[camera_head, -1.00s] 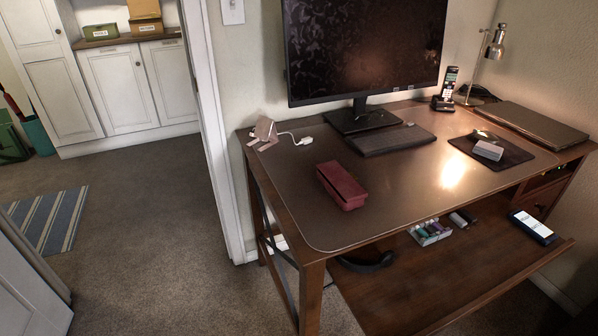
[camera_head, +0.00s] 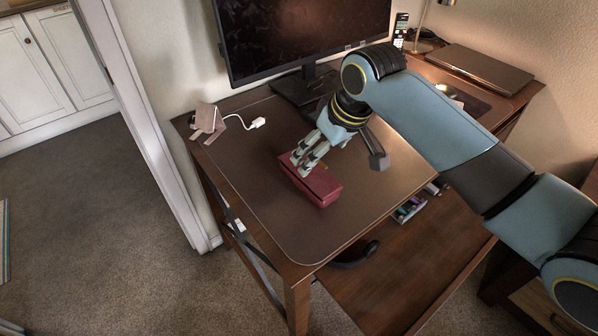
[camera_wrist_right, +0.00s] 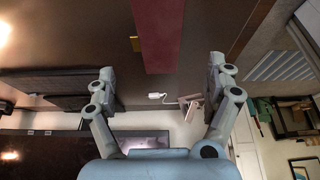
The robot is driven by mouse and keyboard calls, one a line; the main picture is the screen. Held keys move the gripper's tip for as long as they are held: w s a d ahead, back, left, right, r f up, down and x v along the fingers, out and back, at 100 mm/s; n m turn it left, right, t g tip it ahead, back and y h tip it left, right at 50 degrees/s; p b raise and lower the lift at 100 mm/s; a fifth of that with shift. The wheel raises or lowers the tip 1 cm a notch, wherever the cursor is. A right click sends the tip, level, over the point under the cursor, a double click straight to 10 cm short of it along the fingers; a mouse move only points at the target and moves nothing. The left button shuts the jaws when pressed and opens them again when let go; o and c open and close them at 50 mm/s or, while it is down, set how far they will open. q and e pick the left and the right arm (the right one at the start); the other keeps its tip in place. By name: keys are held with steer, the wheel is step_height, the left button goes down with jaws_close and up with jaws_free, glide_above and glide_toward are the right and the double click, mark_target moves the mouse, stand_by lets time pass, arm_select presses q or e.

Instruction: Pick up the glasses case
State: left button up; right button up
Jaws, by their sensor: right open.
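The glasses case (camera_head: 314,181) is a dark red oblong box lying on the desk blotter (camera_head: 262,196), left of the blotter's middle. It also shows in the right wrist view as a dark red strip (camera_wrist_right: 160,35) at the top, cut off by the frame edge. My right gripper (camera_head: 303,165) reaches over the far side of the case in the head view and hides part of it. In the right wrist view, the gripper (camera_wrist_right: 160,80) has its fingers wide apart with nothing between them, and the case lies beyond the gap. Contact cannot be told. My left gripper is not in view.
A small stand (camera_head: 208,120) with a white cable plug (camera_head: 258,123) is at the back left. A laptop (camera_head: 480,68) lies far right. The blotter's front left is clear.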

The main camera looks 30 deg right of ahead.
steer(key=x, duration=0.3)
steer(key=shift+w+f, duration=0.1)
steer(key=shift+f, duration=0.15)
steer(key=b+x, duration=0.1)
steer(key=x, duration=0.4)
steer(key=shift+w, duration=0.15)
steer(key=shift+c, duration=1.2)
steer(key=c, duration=0.7)
steer(key=shift+c, duration=1.2)
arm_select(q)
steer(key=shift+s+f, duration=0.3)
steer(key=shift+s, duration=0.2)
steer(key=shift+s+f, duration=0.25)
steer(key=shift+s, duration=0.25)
